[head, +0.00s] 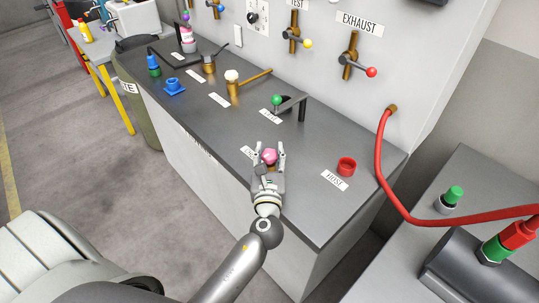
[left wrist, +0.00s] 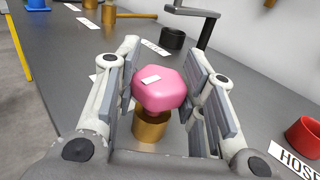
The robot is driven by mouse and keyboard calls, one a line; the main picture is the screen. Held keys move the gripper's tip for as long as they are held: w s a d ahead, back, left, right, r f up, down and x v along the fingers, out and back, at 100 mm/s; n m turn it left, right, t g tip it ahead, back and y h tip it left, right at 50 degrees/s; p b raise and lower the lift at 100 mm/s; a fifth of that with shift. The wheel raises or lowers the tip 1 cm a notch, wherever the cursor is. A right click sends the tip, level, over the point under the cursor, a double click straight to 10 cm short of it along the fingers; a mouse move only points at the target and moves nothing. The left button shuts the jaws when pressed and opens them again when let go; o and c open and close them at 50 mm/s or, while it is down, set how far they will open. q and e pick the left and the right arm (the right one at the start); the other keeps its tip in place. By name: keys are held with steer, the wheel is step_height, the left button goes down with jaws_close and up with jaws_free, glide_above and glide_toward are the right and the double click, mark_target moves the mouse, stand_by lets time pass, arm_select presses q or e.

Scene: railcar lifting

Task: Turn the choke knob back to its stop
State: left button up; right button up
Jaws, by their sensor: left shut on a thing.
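The choke knob is a pink knob (head: 269,156) with rounded sides on a brass stem, on the dark console top. It shows large in the left wrist view (left wrist: 160,92), with a small white mark on its top. My left gripper (head: 268,148) is shut on the knob, with one finger on each side of it. The stem (left wrist: 151,128) stands below, between the fingers. A white label beside the knob is partly hidden by the gripper. My right gripper is not in view.
A red cap (head: 347,167) with a HOSE label (head: 334,180) is to the right. A bent grey lever with a green ball (head: 277,100) stands behind the knob. Brass valves (head: 349,62) are on the wall panel. A red hose (head: 384,165) hangs down at the right.

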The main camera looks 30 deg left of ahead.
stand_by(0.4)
arm_select(q)
steer(key=o, duration=1)
steer(key=v, duration=1.2)
steer(key=shift+d, duration=0.1)
